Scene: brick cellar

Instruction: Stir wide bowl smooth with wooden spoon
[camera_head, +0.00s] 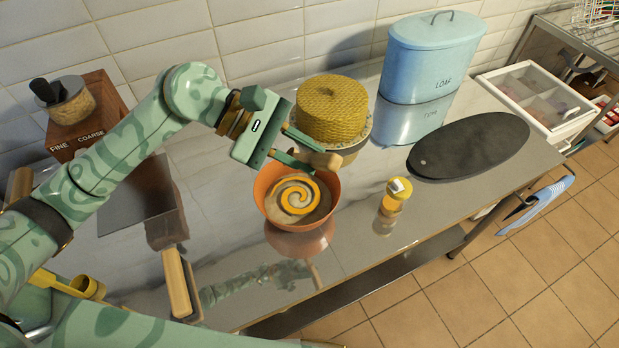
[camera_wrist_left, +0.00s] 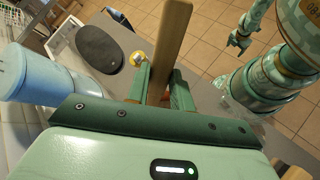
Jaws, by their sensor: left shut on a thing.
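The wide bowl (camera_head: 270,206) is orange and stands on the shiny steel counter. Its contents (camera_head: 298,199) show an orange spiral streak through a beige mix, so the two colours are still distinct. My left gripper (camera_head: 309,160) is above the bowl's far rim, shut on the wooden spoon (camera_head: 327,160). In the left wrist view the spoon's handle (camera_wrist_left: 172,40) stands up between the fingers. The spoon's lower end is hidden, so I cannot tell whether it touches the mix. My right arm shows at the right of the wrist view, with its small gripper (camera_wrist_left: 234,42) unclear.
A woven yellow round (camera_head: 333,110) stands close behind the gripper. A wood-handled tool (camera_head: 178,284) lies front left. Counter right of the bowl is mostly clear.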

